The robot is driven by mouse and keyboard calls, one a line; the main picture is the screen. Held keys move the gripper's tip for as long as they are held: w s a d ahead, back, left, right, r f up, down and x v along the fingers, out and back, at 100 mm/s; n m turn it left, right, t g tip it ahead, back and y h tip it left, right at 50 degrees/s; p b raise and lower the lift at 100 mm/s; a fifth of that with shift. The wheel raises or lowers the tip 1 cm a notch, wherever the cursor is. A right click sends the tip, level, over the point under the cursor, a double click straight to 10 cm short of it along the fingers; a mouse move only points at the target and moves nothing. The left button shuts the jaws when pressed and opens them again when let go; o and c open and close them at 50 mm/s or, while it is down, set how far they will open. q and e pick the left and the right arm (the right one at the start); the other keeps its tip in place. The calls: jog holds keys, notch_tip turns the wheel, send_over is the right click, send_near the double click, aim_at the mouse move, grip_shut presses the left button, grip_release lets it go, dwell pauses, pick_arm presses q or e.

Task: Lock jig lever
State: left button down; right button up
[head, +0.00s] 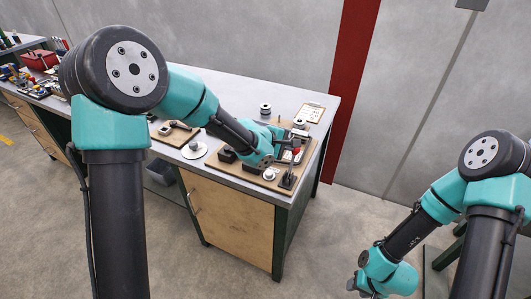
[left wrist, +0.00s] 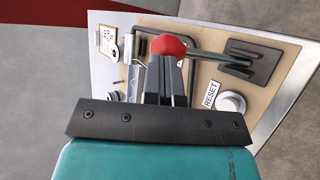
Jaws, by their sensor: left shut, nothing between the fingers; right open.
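The jig lever has a red ball knob (left wrist: 168,47) and a grey rod running right toward a black slotted block (left wrist: 252,62) in the left wrist view. The knob also shows as a small red spot in the head view (head: 296,151). My left gripper (left wrist: 167,75) is shut and empty, its fingertips right at the knob; I cannot tell whether they touch it. The jig board (head: 314,152) lies on the bench, partly hidden by my left arm. My right gripper (head: 352,284) is open and empty, low at the right, away from the bench.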

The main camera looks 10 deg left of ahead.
pick_arm(q)
jog(key=v, duration=1.3)
jog(key=shift+r, duration=0.6)
jog(key=shift+w+f, duration=0.1)
